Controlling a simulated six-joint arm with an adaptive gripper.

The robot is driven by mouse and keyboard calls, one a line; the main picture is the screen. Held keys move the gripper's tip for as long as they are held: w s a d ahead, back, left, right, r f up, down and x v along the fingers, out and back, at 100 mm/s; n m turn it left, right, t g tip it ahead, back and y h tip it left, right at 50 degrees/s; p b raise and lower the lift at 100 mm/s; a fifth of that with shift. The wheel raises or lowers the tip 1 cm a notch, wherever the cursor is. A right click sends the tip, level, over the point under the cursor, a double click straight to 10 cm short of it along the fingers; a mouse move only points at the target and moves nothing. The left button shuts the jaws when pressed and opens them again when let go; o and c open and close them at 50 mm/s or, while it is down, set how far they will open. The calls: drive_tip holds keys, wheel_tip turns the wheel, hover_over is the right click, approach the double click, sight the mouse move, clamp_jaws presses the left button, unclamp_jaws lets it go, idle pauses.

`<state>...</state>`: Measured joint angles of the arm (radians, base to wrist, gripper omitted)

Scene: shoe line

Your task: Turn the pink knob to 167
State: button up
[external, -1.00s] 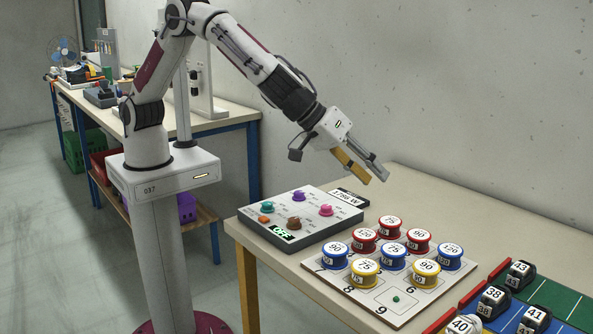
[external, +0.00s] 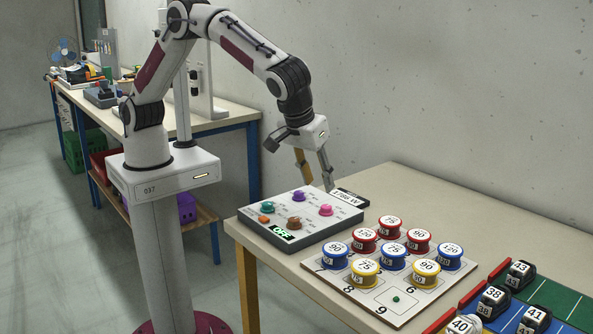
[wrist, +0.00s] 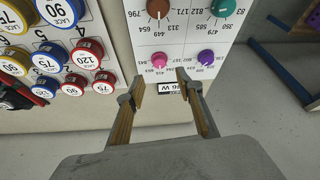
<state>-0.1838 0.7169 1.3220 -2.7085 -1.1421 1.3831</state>
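The pink knob (external: 326,210) sits on the right part of the grey control box (external: 303,238); it also shows in the wrist view (wrist: 159,60). Purple (external: 298,196), teal (external: 268,208), brown (external: 294,223) and orange (external: 265,219) controls share the panel. My gripper (external: 318,186) is open and empty, pointing down above the back of the box, and not touching the pink knob. In the wrist view its fingers (wrist: 159,82) stand apart, with the pink knob just beyond the gap. The numbers around the pink knob are too small to read surely.
A white board (external: 362,298) with several lace spools stands right of the box. A small display plate (external: 348,198) is at the box's back right corner. Numbered dark items (external: 492,300) stand at the far right. The table behind the spools is clear.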

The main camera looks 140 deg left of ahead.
sight(326, 206)
drive_tip(key=shift+x, duration=3.9)
clamp_jaws()
